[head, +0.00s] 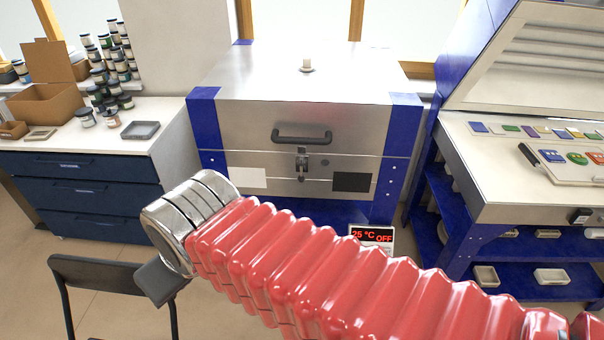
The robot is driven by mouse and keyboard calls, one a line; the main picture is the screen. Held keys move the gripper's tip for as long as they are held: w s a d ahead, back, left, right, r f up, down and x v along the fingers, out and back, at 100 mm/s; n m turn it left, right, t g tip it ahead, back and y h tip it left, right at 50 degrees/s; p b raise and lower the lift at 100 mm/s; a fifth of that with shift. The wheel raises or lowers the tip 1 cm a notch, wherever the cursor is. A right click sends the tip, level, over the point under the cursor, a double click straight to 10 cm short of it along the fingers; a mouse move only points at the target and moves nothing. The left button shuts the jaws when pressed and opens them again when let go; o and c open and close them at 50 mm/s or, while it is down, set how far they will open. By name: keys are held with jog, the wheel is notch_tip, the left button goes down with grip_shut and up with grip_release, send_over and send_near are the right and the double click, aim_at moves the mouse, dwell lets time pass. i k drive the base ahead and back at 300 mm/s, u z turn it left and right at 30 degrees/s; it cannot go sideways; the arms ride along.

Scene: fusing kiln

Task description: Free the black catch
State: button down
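The kiln (250,125) is a steel box with blue corners, in the middle of the head view. Its lid looks shut, with a thin seam along the front. A dark catch (301,166) sits at the front centre, across the seam and below the dark bar handle (301,138). It is too small to tell whether it is fastened. My arm's red ribbed sleeve and metal wrist cross the foreground, in front of and below the catch.
A small display (371,235) reads 25 °C OFF. A drawer cabinet (75,190) with jars stands left, and a blue-framed workbench (485,205) right. A dark chair frame (98,266) is at lower left. A small white object (307,64) sits on the lid.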

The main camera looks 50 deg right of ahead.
aim_at(301, 179)
jog(key=z, duration=1.6)
jog(key=k, duration=0.65)
jog(key=u, duration=0.5)
jog(key=i, duration=1)
jog(key=u, duration=0.35)
